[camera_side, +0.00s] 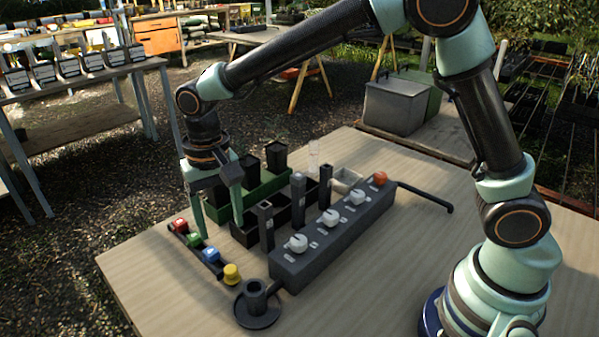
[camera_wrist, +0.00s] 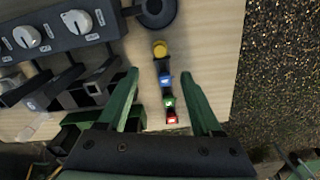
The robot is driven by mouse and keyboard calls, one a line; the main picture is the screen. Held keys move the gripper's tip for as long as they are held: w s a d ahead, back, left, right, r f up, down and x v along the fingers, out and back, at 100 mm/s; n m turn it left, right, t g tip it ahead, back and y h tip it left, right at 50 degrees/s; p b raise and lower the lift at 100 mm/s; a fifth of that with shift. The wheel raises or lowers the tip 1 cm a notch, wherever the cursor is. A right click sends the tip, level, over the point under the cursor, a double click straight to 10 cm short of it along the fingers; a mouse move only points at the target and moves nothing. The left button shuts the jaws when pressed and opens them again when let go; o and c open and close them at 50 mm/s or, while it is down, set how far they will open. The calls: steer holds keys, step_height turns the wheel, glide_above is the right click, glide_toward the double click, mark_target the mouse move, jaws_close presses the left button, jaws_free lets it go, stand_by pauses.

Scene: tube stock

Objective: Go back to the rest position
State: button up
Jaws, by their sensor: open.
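My gripper (camera_side: 221,210) is open and empty, pointing down above the left part of the wooden table. In the wrist view its two green fingers (camera_wrist: 162,84) stand apart, with a row of coloured caps showing between them. The row holds a red cap (camera_side: 180,225), a green cap (camera_side: 195,240), a blue cap (camera_side: 211,255) and a yellow cap (camera_side: 232,274). The red cap (camera_wrist: 171,119) is nearest the gripper in the wrist view. My arm reaches across the table from its base at the right.
A green rack (camera_side: 262,186) with black tubes stands just behind the gripper. A dark box with white knobs (camera_side: 335,235) sits mid-table, with dark upright tubes beside it. A round black stand (camera_side: 257,312) is at the front. The table (camera_side: 150,275) is bare at front left.

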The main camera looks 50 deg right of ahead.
steer(key=s+d+r+n+t, duration=0.1)
steer(key=s+d+r+t, duration=0.25)
steer(key=d+r, duration=0.65)
steer(key=s+d+n+t, duration=0.2)
steer(key=s+d, duration=0.6)
steer(key=d, duration=0.2)
steer(key=shift+s+r, duration=0.15)
steer(key=shift+s, duration=0.1)
